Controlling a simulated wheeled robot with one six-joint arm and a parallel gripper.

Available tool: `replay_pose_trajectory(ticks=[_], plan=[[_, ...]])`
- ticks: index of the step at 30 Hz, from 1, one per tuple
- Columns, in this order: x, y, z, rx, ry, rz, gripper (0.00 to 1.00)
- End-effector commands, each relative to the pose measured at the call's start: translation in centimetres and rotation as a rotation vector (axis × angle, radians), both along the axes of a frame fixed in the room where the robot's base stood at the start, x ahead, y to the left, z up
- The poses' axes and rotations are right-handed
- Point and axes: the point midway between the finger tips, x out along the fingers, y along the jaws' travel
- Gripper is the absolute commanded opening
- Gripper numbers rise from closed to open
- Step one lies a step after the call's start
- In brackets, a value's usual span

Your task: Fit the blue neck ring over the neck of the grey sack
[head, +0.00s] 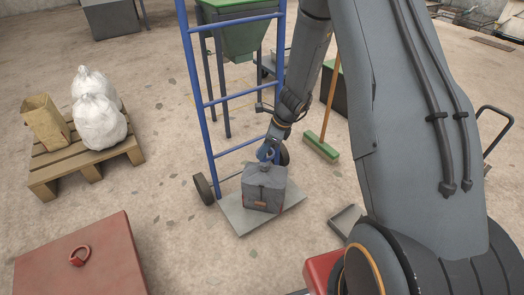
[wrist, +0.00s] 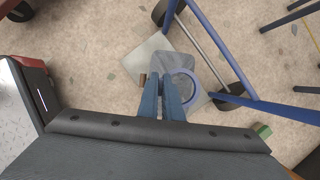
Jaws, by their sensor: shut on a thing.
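The grey sack (head: 264,190) stands upright on the flat toe plate of a blue hand truck, and its top also shows in the wrist view (wrist: 172,68). My gripper (head: 266,153) is directly above the sack, pointing down. In the wrist view its two blue-grey fingers (wrist: 162,82) are close together, shut on the blue neck ring (wrist: 192,84). The ring is over the sack's top, near the neck. The fingers and ring partly hide the neck, so I cannot tell whether the ring is around it or just above it.
The blue hand truck (head: 205,100) rises behind the sack; its toe plate (head: 236,214) lies on the floor. A red ring (head: 79,257) lies on a red surface (head: 110,275). A pallet (head: 60,175) holds white sacks. A green broom (head: 321,147) stands behind right.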

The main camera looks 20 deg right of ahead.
Motion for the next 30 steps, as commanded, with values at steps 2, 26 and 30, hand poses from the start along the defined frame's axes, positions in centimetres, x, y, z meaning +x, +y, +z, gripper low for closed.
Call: replay_pose_trajectory(ticks=[2, 26, 30], plan=[[0.0, 0.0, -0.7, 0.0, 0.0, -0.001, 0.0], [0.0, 0.0, -5.5, 0.0, 0.001, 0.0, 0.0], [0.0, 0.0, -6.4, 0.0, 0.001, 0.0, 0.0]])
